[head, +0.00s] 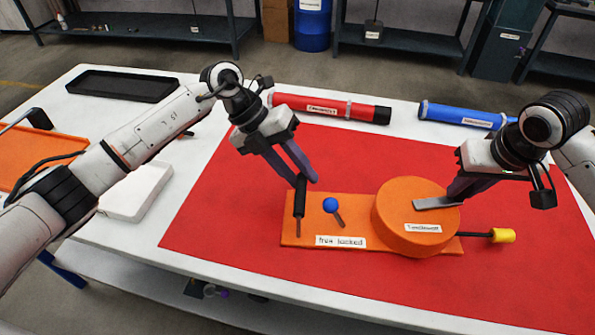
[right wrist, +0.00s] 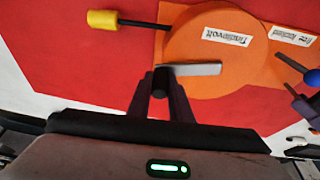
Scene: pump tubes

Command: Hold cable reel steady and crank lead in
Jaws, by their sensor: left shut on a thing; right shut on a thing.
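The orange cable reel has a flat base plate (head: 350,209) and a round drum (head: 400,235) on the red mat. My left gripper (head: 307,182) is shut on the upright black handle (head: 299,200) at the base's left end. A grey crank arm (head: 432,203) lies across the drum's top. My right gripper (head: 455,196) is shut on the crank's dark knob, seen in the right wrist view (right wrist: 160,84). The lead (head: 475,234) comes out on the right, with a yellow end (head: 503,236) close to the drum. A blue-knobbed lever (head: 331,205) stands beside a label reading "free locked".
A red tube (head: 320,107) and a blue tube (head: 460,115) lie behind the reel. A black tray (head: 121,86), a white tray (head: 136,192) and an orange tray (head: 40,150) are at left. The red mat (head: 230,220) is clear around the reel.

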